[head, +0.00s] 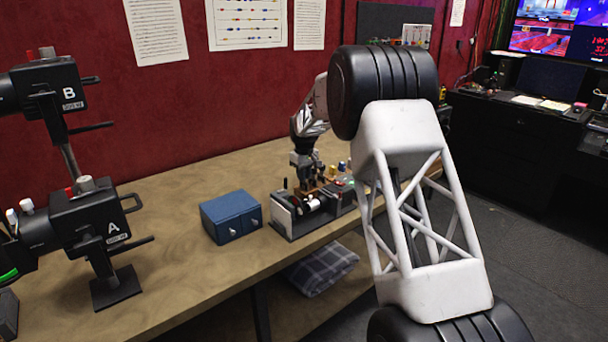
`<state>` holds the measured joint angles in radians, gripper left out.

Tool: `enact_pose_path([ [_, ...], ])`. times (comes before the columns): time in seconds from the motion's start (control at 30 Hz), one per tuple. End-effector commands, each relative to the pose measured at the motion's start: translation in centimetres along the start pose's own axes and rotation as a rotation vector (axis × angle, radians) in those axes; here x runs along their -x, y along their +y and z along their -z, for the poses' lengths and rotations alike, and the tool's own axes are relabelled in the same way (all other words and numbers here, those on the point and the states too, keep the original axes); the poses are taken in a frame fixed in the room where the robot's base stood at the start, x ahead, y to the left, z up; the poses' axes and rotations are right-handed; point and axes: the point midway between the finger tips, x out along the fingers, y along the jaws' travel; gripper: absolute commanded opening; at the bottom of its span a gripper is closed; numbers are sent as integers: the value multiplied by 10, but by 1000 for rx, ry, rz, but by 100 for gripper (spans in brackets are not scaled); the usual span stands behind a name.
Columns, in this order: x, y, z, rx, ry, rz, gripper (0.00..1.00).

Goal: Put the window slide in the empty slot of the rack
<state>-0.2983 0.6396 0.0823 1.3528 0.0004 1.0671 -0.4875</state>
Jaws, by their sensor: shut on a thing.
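My gripper (306,178) is small in the head view, pointing down over the dark bench device (292,228) at the middle of the wooden table. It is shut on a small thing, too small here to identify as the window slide. The device has a pale front plate, a white roller and brown and coloured parts on top. I cannot make out the rack or its empty slot among these parts. My gripper's tips overlap the device's top in the picture, and I cannot tell whether they touch it. My own arm hides the device's right side.
A blue two-drawer box (230,216) stands left of the device. Two black lamp-like units marked A (92,220) and B (52,90) stand at the left. The table (175,275) is bare in front of the blue box. A folded plaid cloth (322,268) lies below the table top.

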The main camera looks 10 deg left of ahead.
Motion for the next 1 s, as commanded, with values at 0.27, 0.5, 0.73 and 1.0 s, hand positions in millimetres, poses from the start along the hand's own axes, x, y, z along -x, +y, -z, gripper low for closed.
enact_pose_path([
  [0.27,0,0,0,0,0,0,0],
  [0.5,0,0,0,0,0,0,46],
  [0.73,0,0,0,0,0,0,55],
  [1.0,0,0,0,0,0,0,55],
])
